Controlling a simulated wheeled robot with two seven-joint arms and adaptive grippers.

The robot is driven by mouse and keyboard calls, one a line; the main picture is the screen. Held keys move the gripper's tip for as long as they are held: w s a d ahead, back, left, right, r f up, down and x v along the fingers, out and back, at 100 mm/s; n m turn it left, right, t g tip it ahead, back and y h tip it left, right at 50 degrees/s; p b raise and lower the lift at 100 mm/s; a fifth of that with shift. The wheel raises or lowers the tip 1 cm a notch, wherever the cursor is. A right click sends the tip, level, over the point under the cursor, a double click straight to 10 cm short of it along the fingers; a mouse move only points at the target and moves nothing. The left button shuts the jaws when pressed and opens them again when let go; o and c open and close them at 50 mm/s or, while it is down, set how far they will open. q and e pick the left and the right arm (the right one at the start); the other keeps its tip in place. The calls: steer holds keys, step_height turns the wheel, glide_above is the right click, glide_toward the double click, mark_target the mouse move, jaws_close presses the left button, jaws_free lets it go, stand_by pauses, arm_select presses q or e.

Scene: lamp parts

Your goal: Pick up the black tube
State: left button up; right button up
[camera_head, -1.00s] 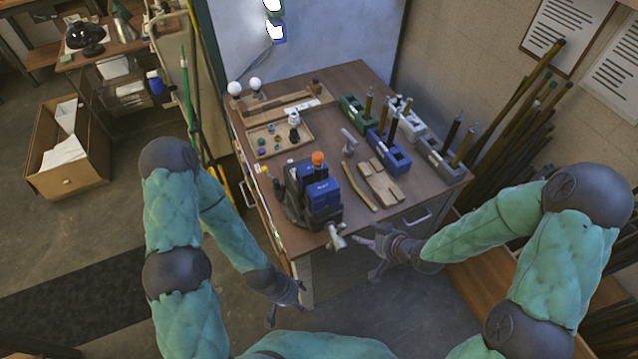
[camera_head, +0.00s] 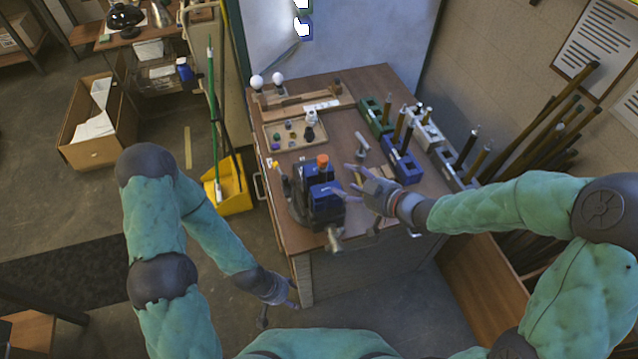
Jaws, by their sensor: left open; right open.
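A black tube (camera_head: 466,149) stands upright in the grey holder (camera_head: 443,160) at the right of the workbench (camera_head: 345,80). Dark and brass-coloured tubes (camera_head: 398,128) also stand in the blue holder (camera_head: 402,168); I cannot tell which tube is meant. My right gripper (camera_head: 345,179) is open and empty above the bench front, just right of the blue vise (camera_head: 318,202) and left of the holders. It hides part of the wooden pieces. My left gripper (camera_head: 280,312) is open and empty, low in front of the bench.
A green holder (camera_head: 372,116) and a white holder (camera_head: 424,128) stand behind the blue one. A tray of small parts (camera_head: 290,135) lies at the left of the bench. Long rods (camera_head: 560,120) lean against the right wall. A yellow dustpan (camera_head: 230,190) stands left of the bench.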

mark_target(325, 174)
steer(key=x, duration=0.4)
steer(key=shift+w+f+b, duration=0.1)
steer(key=shift+f+b, duration=0.05)
steer(key=shift+b, duration=0.2)
steer(key=shift+b+x, duration=0.6)
steer(key=shift+x, duration=1.95)
steer(key=shift+a, duration=0.15)
jaws_close()
